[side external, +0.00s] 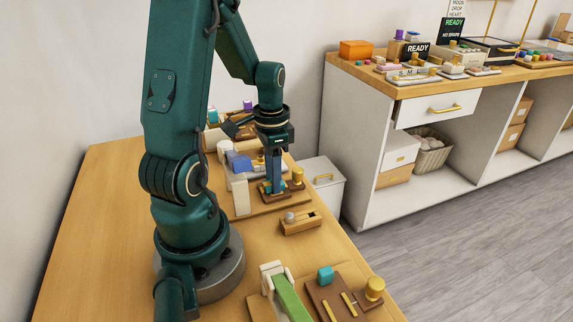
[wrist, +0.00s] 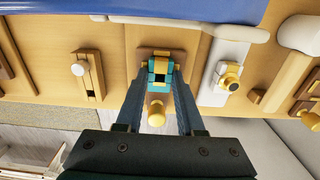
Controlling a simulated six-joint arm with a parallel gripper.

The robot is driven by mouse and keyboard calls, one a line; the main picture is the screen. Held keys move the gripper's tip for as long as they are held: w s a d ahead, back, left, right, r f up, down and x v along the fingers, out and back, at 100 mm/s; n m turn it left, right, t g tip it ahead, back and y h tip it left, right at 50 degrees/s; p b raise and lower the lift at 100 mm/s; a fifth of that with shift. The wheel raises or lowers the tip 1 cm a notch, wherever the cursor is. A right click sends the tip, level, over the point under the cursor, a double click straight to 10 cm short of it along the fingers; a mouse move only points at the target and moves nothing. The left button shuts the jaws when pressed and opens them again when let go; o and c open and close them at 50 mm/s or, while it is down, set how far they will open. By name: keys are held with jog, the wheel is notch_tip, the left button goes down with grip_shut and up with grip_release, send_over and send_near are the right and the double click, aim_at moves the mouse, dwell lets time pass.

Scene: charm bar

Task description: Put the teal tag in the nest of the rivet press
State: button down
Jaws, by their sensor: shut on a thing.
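My gripper (wrist: 161,80) is shut on the teal tag (wrist: 160,67), which shows between the fingertips in the wrist view, with gold parts and a dark square around its middle. In the side view my gripper (side external: 276,190) points straight down over a small brown fixture with a gold knob (side external: 298,175), which looks like the rivet press. Its brown base (wrist: 147,52) and gold knob (wrist: 156,115) also show in the wrist view. The tag is over the base; its nest is hidden, and I cannot tell whether the tag touches it.
A wooden block with a grey knob (side external: 300,221) stands nearer the camera. A pale fixture with a gold knob (wrist: 230,78) is to the right in the wrist view. A white bin (side external: 322,185) stands beside the table.

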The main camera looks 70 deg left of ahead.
jog(key=shift+c, duration=2.2)
grip_release()
jog(key=shift+r, duration=2.6)
